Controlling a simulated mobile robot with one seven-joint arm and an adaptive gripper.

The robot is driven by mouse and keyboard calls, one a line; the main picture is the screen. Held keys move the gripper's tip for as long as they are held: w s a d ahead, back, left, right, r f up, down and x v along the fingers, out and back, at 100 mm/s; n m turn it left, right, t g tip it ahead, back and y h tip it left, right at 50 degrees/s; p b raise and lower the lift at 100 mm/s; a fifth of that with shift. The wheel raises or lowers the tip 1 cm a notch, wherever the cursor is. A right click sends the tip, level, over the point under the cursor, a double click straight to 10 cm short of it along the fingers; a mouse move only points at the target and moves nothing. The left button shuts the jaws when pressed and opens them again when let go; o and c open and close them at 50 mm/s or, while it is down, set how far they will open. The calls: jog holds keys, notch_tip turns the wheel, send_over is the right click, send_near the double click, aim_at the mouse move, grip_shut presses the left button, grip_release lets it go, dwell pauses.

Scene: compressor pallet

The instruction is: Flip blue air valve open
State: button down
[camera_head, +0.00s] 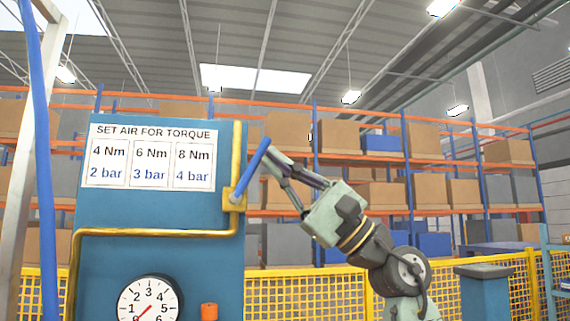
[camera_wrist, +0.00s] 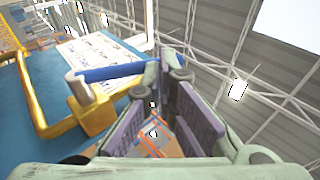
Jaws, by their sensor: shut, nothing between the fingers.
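The blue air valve handle (camera_head: 252,169) is a straight lever on a yellow valve body (camera_head: 233,199) at the right edge of the blue panel. It tilts up and to the right from its pivot. In the wrist view the blue handle (camera_wrist: 112,72) runs from its grey pivot to my fingertips. My gripper (camera_head: 270,153) is shut and empty, just right of the handle's upper end. In the wrist view the fingertips of my gripper (camera_wrist: 166,68) are at the handle's free end. I cannot tell whether they touch it.
A yellow pipe (camera_head: 150,233) runs across the blue panel (camera_head: 200,265) and up past the valve. A torque sign (camera_head: 149,155), a pressure gauge (camera_head: 149,302) and an orange knob (camera_head: 209,311) are on the panel. A yellow mesh fence (camera_head: 305,295) and shelving stand behind.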

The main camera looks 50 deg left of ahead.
aim_at(260, 150)
jog(key=shift+d+p+x, duration=0.25)
jog(key=shift+p+x, duration=0.2)
jog(key=shift+x, duration=0.7)
jog(key=shift+s+a+r, duration=0.25)
jog(key=shift+s+r, duration=0.1)
jog(key=shift+s, duration=0.4)
